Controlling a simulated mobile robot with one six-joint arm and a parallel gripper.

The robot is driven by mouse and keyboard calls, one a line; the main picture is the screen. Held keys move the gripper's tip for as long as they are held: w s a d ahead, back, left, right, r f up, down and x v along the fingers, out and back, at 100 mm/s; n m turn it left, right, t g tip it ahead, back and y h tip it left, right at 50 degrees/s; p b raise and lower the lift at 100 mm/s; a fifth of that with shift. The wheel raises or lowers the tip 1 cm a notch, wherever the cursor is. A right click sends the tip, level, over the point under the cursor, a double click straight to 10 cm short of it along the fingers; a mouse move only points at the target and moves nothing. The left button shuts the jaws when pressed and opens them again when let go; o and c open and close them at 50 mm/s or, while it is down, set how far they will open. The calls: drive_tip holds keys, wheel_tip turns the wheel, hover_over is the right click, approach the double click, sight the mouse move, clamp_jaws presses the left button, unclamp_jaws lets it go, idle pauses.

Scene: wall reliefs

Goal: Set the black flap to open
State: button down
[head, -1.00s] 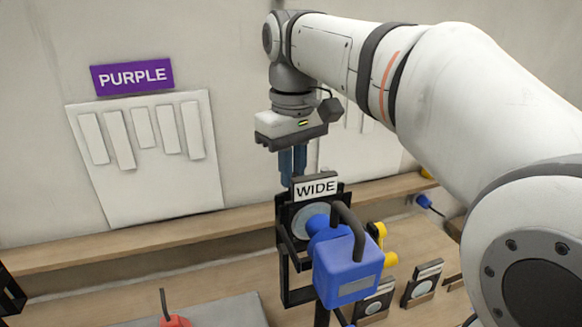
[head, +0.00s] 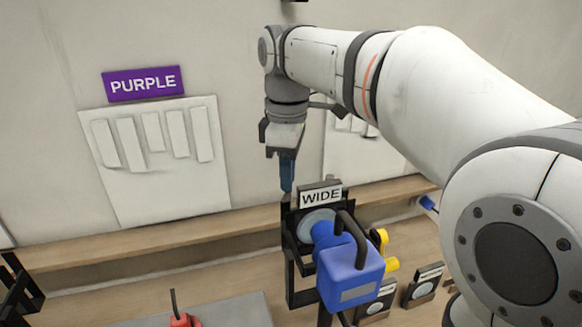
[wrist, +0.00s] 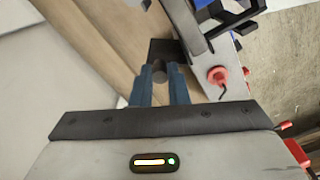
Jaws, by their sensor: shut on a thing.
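My gripper (head: 287,188) points down at the top left of the black frame behind the WIDE sign (head: 320,196). In the wrist view my gripper (wrist: 160,82) has its two blue fingers closed around a small grey round knob (wrist: 159,74). A dark, flat piece, seemingly the black flap (wrist: 165,50), lies just beyond the knob. Its full outline and hinge are hidden, so I cannot tell how far it stands open. In the head view the fingers and frame hide the knob.
A blue box-shaped fitting with a black handle (head: 352,272) juts out in front of the frame. Yellow parts (head: 391,264) sit to its right. A wooden ledge (head: 140,244) runs along the wall under the PURPLE sign (head: 143,83). A red part (head: 183,321) is at lower left.

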drive_tip(key=shift+a+n+p, duration=0.25)
drive_tip(key=shift+a+n, duration=0.1)
drive_tip(key=shift+n, duration=0.85)
drive_tip(key=shift+a+n+p, duration=0.25)
drive_tip(key=shift+a+n, duration=0.15)
drive_tip(key=shift+n, duration=0.8)
drive_tip(key=shift+a+n+p, duration=0.25)
drive_tip(key=shift+a+n, duration=0.1)
drive_tip(key=shift+n, duration=0.85)
drive_tip(key=c, duration=1.4)
unclamp_jaws()
drive_tip(key=shift+r, duration=0.1)
wheel_tip(320, 180, up, 8)
drive_tip(key=shift+f, duration=0.2)
